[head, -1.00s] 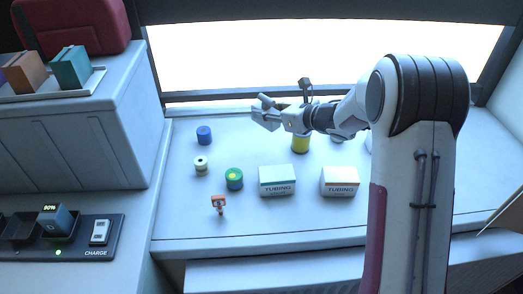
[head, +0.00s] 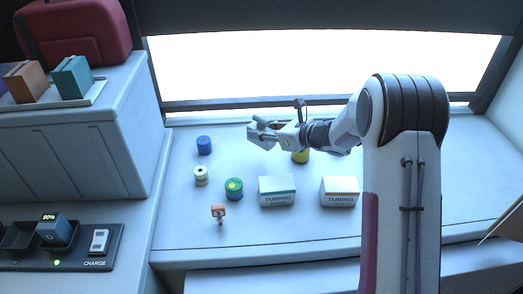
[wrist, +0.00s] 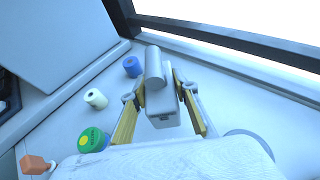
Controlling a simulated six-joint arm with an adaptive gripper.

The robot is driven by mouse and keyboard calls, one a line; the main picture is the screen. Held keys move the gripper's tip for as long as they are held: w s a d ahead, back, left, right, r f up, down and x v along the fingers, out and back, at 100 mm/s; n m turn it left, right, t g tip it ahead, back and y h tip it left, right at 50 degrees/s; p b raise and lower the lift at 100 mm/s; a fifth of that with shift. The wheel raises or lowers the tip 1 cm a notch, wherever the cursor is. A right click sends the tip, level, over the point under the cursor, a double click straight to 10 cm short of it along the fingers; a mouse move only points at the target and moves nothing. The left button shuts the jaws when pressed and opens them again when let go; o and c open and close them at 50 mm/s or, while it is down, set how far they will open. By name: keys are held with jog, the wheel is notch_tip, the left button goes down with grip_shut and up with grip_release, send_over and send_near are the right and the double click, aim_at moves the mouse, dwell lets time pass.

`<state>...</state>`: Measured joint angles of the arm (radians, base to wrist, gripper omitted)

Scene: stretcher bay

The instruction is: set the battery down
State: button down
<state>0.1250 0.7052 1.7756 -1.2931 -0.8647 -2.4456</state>
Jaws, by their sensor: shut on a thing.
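The battery (wrist: 163,105) is a pale grey block with a rounded bar along its top, seen in the wrist view. My gripper (wrist: 160,88) is shut on it, with one yellow-padded finger on each side. In the head view, my gripper (head: 264,133) is over the back part of the pale counter (head: 300,228), near the window. The battery there is a small grey shape at its tip. I cannot tell how far its underside is from the counter.
A blue roll (head: 204,145), a white roll (head: 201,176), a green-topped tin (head: 234,188) and an orange-headed item (head: 218,212) stand at the left. Two tubing boxes (head: 277,190) are in front. A charger (head: 98,243) is far left.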

jog(key=shift+f, duration=1.7)
jog(key=shift+f, duration=1.9)
jog(key=shift+f, duration=0.15)
jog(key=c, duration=1.6)
grip_release()
jog(key=shift+s+d+r, duration=0.3)
jog(key=v, duration=1.1)
jog(key=shift+s+f, duration=0.1)
jog(key=shift+d, duration=0.1)
